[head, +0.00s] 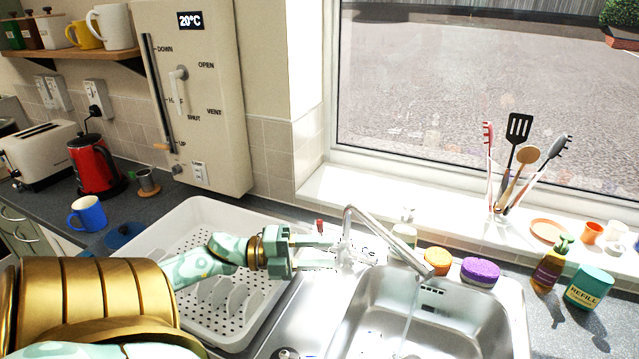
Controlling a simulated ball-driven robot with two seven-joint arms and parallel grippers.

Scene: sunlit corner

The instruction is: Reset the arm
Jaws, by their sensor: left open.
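My left gripper (318,251) is in the middle of the head view, at the end of my gold and mint-green arm that comes in from the left. Its two fingers point right and are open. They are close to the base of the silver tap (349,238); I cannot tell whether they touch it. A red-topped part (319,226) stands just behind the upper finger. Water appears to run from the spout into the steel sink. My right gripper is not in view.
A white dish rack (190,222) lies under my left arm. The steel sink (450,335) is at the lower right. An orange sponge (437,261), a purple sponge (480,271) and bottles stand behind it. A blue mug (88,213) and red kettle (92,165) are on the left counter.

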